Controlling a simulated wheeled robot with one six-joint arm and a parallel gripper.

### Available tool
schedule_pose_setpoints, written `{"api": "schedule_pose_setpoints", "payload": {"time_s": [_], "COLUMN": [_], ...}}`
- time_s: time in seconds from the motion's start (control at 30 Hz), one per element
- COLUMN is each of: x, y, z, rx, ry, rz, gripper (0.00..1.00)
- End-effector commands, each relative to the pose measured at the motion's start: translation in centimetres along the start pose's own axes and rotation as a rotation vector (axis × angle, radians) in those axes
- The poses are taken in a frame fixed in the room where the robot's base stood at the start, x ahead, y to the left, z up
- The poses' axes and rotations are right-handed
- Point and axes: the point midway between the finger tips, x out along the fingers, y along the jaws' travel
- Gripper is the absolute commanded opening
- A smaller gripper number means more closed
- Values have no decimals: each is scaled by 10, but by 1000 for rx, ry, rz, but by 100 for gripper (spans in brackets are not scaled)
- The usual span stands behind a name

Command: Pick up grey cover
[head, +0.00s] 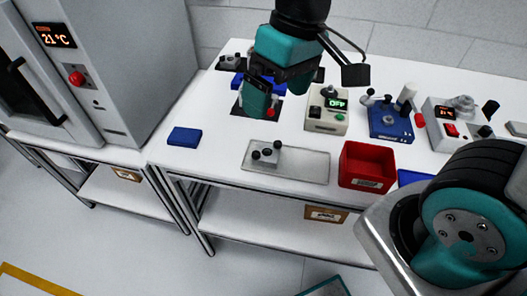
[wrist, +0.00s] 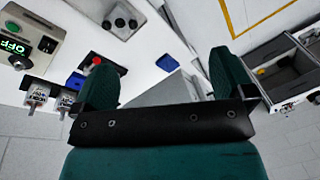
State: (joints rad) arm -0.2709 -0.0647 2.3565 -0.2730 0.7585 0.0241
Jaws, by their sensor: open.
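My gripper (head: 262,95) hangs over the back left of the white table, jaws pointing down. In the wrist view its two teal fingers (wrist: 166,76) stand wide apart with nothing held between them. A small grey block with black knobs (head: 265,158) sits on a shallow grey tray (head: 308,166) in front of my gripper; it also shows at the top of the wrist view (wrist: 122,30). It may be the grey cover, but I cannot tell for sure. A grey surface (wrist: 168,92) shows beyond the fingers and is partly hidden.
A blue block (head: 185,137) lies at the table's left. A red bin (head: 366,166) stands right of the tray. An OFF-display device (head: 327,112), a blue fixture (head: 390,122) and a grey machine (head: 455,122) line the back. A tall oven (head: 150,70) stands left.

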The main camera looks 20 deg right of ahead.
Motion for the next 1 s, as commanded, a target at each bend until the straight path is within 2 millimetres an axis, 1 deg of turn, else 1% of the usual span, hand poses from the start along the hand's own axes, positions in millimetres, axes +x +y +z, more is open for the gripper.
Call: {"api": "schedule_pose_setpoints", "payload": {"time_s": [0.03, 0.1, 0.2, 0.3, 0.47, 0.7, 0.8, 0.9, 1.0], "x": [26, 45, 66, 78, 100, 153, 172, 187, 194], "y": [18, 39, 62, 76, 84, 95, 99, 102, 103], "z": [-16, -36, -57, -68, -69, -61, -59, -58, -58], "rx": [44, 102, 167, 206, 222, 223, 223, 222, 222], "ry": [-24, -46, -69, -82, -90, -91, -90, -88, -85], "rz": [35, 87, 147, 181, 195, 193, 193, 193, 193], "gripper": [100, 100, 100, 100, 100, 100, 100, 100, 100]}}
